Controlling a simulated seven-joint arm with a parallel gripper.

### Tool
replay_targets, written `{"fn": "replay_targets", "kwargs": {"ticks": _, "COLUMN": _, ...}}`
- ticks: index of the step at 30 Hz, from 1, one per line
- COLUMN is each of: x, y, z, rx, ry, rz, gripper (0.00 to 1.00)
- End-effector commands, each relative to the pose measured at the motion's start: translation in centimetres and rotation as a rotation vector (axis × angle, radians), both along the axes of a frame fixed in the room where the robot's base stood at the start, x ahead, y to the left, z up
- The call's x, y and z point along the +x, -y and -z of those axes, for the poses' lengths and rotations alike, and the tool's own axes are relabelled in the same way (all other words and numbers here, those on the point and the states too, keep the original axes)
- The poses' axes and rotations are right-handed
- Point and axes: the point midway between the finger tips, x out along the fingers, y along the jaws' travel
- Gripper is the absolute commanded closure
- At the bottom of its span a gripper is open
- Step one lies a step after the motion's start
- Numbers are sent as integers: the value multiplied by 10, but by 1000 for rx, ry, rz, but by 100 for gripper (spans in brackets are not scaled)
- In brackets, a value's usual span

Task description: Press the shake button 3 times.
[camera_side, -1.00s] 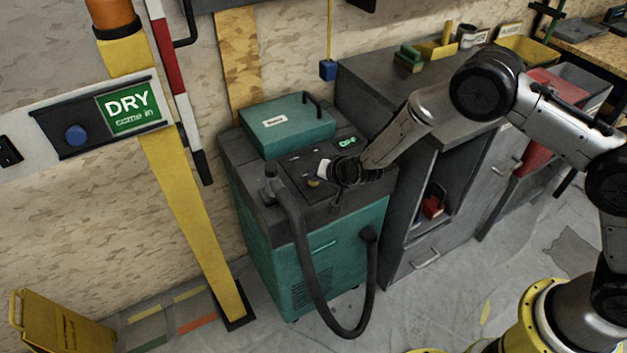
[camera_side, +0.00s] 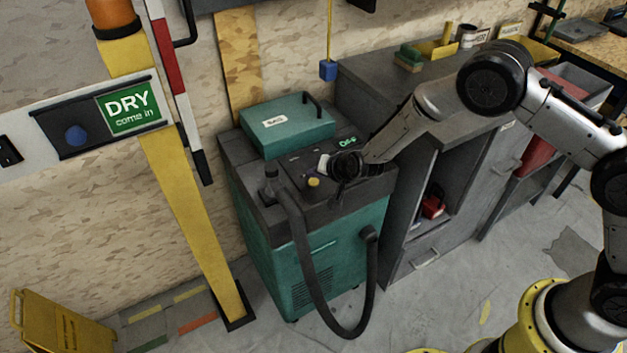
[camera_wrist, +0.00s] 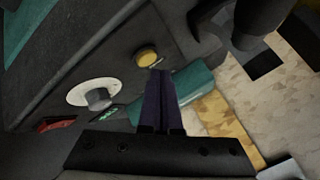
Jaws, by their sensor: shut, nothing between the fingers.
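A round yellow button (camera_side: 313,182) sits on the dark top panel of the teal machine (camera_side: 340,225). It also shows in the wrist view (camera_wrist: 147,56); I cannot read any label for it. My gripper (camera_side: 336,199) is over the panel, to the right of the yellow button in the side view. In the wrist view the two fingers (camera_wrist: 159,75) are shut together and empty. Their tips appear just below the button in the picture; the button is uncovered, and they look apart from it.
A white dial (camera_wrist: 92,93), a red control (camera_wrist: 55,123) and a green lit display (camera_side: 347,142) share the panel. A teal lid with a handle (camera_side: 288,124) stands behind. A black hose (camera_side: 310,270) loops down the machine's front. A grey cabinet (camera_side: 415,190) stands to the right.

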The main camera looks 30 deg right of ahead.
Motion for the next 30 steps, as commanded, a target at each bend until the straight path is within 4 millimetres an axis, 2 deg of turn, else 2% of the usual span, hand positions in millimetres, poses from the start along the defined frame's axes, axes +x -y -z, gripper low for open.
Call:
{"fn": "replay_targets", "kwargs": {"ticks": 5, "x": 0, "y": 0, "z": -3, "rx": 0, "ry": 1, "rz": 0, "gripper": 100}}
{"fn": "replay_targets", "kwargs": {"ticks": 21, "x": 0, "y": 0, "z": -47, "rx": 0, "ry": 1, "rz": 0, "gripper": 100}}
{"fn": "replay_targets", "kwargs": {"ticks": 30, "x": 0, "y": 0, "z": -50, "rx": 1, "ry": 1, "rz": -1, "gripper": 100}}
